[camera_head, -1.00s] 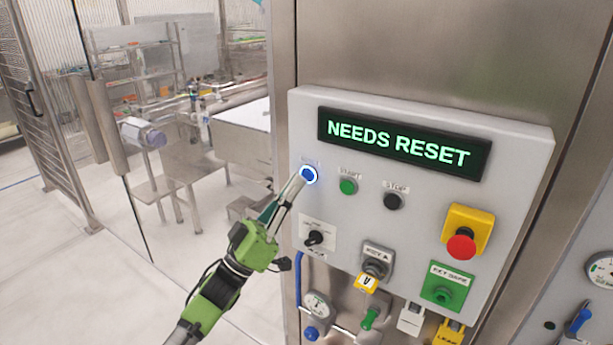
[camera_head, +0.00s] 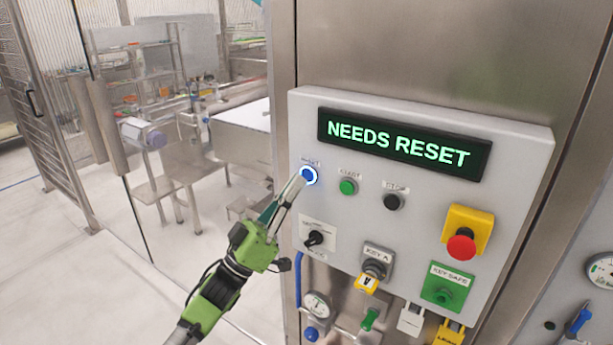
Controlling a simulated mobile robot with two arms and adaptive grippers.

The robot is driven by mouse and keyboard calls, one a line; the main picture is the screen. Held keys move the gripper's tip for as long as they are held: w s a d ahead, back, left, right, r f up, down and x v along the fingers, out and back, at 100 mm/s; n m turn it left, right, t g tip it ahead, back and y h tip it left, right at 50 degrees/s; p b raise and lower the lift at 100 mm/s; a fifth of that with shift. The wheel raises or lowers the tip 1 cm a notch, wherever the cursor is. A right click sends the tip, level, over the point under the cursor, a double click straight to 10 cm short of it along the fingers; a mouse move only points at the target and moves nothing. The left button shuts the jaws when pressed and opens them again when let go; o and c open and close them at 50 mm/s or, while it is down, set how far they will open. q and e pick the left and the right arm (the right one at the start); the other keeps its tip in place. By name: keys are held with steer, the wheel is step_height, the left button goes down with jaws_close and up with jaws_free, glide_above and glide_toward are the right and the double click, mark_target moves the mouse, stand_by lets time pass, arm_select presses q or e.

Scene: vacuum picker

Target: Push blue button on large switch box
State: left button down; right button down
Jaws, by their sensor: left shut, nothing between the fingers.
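The large switch box (camera_head: 412,225) is a light grey panel on a steel cabinet. Its display (camera_head: 400,145) reads "NEEDS RESET" in green. The blue button (camera_head: 309,176) is at the panel's upper left, with a lit white-blue ring. My left gripper (camera_head: 297,184) is shut and empty. Its fingertips are at the lower left edge of the blue button; I cannot tell whether they touch it. My right gripper is not in view.
Beside the blue button are a green start button (camera_head: 348,187) and a black stop button (camera_head: 393,202). Below are a black rotary switch (camera_head: 314,239), a key switch (camera_head: 375,268) and a red emergency stop (camera_head: 461,247). Open floor (camera_head: 75,280) lies left.

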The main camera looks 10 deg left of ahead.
arm_select(q)
steer(key=shift+w, duration=0.1)
steer(key=shift+w+d, duration=0.15)
steer(key=shift+w, duration=0.15)
steer(key=shift+w+d+b, duration=0.1)
steer(key=shift+w+b, duration=0.25)
steer(key=shift+b, duration=0.05)
stand_by(0.6)
steer(key=shift+s, duration=0.15)
steer(key=shift+s+a+p, duration=0.25)
steer(key=shift+s+p, duration=0.1)
steer(key=shift+s, duration=0.3)
steer(key=s, duration=0.1)
steer(key=s+a+p, duration=0.1)
steer(key=s, duration=0.1)
steer(key=s+p, duration=0.1)
steer(key=shift+s+a, duration=0.3)
steer(key=shift+a, duration=0.05)
